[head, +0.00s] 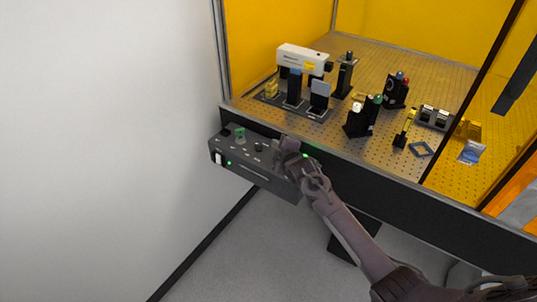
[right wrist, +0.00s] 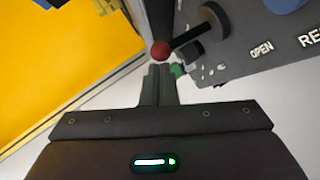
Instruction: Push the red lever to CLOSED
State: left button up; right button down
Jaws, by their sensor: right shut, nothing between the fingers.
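The lever shows in the right wrist view as a black arm (right wrist: 192,35) on a round pivot, with a red ball (right wrist: 160,50) at its end. It is on a dark control panel (right wrist: 262,62) lettered OPEN beside the lever. My right gripper (right wrist: 159,68) is shut and empty, its fingertips right at the red ball; I cannot tell whether they touch it. In the head view my right gripper (head: 288,149) is over the right part of the control box (head: 230,160) and hides the lever there. My left gripper is not in view.
The control box hangs below the front edge of a perforated optical table (head: 385,160) with yellow panels (head: 385,22). Several optical mounts and a white laser unit (head: 303,58) stand on it. A white wall (head: 100,120) is at left. Open floor (head: 250,250) lies below.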

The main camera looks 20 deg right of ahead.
jog(key=shift+w+d+r+m+g+p, duration=0.3)
jog(key=shift+w+d+m+g, duration=0.2)
jog(key=shift+d, duration=0.1)
jog(key=shift+f+y, duration=0.25)
jog(key=shift+y, duration=0.05)
jog(key=shift+r, duration=0.15)
jog(key=shift+r+p, duration=0.65)
jog(key=shift+r, duration=0.1)
